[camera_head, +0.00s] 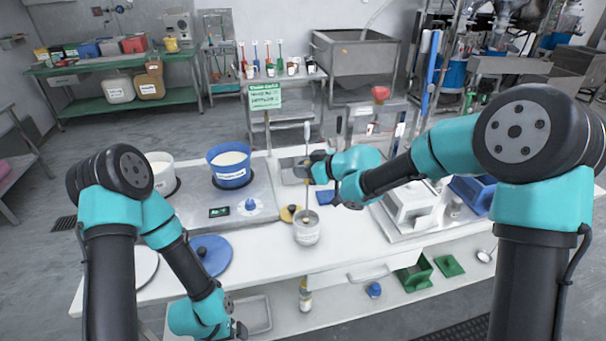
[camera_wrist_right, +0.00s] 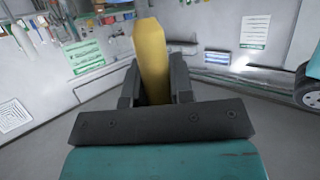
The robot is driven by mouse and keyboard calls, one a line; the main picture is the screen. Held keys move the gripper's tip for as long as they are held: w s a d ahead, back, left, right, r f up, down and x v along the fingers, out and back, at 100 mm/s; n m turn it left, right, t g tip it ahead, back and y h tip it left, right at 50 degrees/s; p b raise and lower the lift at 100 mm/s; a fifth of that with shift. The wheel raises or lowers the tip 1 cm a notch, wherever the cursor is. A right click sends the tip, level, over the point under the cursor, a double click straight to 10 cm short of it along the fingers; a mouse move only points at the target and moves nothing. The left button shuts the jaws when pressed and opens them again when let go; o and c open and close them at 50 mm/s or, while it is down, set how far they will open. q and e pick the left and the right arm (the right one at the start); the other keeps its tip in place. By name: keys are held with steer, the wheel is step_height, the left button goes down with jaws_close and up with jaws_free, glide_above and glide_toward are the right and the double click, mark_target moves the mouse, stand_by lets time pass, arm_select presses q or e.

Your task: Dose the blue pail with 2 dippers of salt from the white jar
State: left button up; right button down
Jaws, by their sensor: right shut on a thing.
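The blue pail (camera_head: 230,175) stands on a steel plate and is filled near the rim with white material. The small white jar (camera_head: 307,236) stands open to the right of it, a yellow lid (camera_head: 287,214) beside it. My right gripper (camera_head: 304,171) is above the jar, shut on an upright long-handled dipper (camera_head: 307,133). In the right wrist view its yellowish handle (camera_wrist_right: 152,62) is between the fingers. The dipper's lower end is at the jar's mouth; whether it holds salt I cannot tell. My left gripper (camera_head: 238,329) hangs low at the front; its jaws are unclear.
A white pail (camera_head: 161,176) stands left of the blue pail. A blue lid (camera_head: 209,256) lies at the table's front left. A white and steel machine (camera_head: 410,205) and a blue bin (camera_head: 474,192) stand to the right. The white tabletop right of the jar is clear.

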step_height(320, 180, up, 7)
steer(key=shift+f, duration=0.2)
stand_by(0.6)
stand_by(0.5)
